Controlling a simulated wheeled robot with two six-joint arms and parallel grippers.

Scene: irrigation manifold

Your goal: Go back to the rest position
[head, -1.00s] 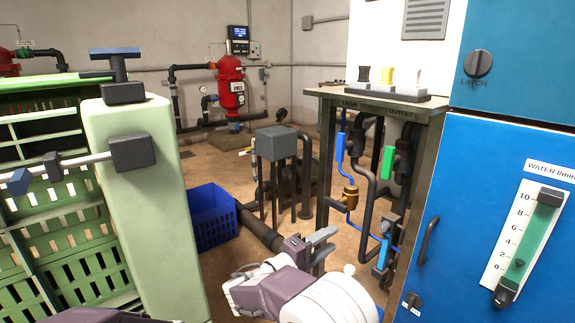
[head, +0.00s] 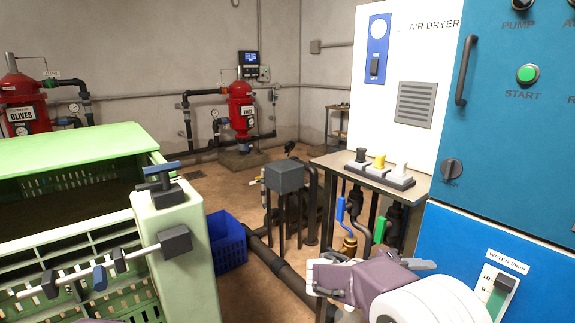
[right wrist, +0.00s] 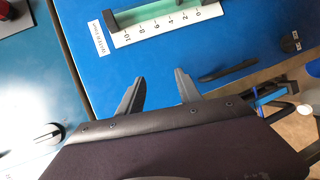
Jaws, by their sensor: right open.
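My right gripper (head: 418,264) is in the lower right of the head view, in front of the pipe stand and beside the blue cabinet (head: 455,225). Its purple wrist and white arm hide part of the stand. In the right wrist view its two dark fingers (right wrist: 157,92) are spread apart with nothing between them. They point toward the blue cabinet face, below the water gauge (right wrist: 165,22). I cannot tell the exact gap to the cabinet. My left gripper is not seen; only a small purple edge shows at the bottom left.
A green crate machine (head: 180,270) with protruding handles stands at the left. A blue basket (head: 226,240) and a black floor pipe (head: 285,272) are behind it. Red filter tanks (head: 242,108) stand at the back.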

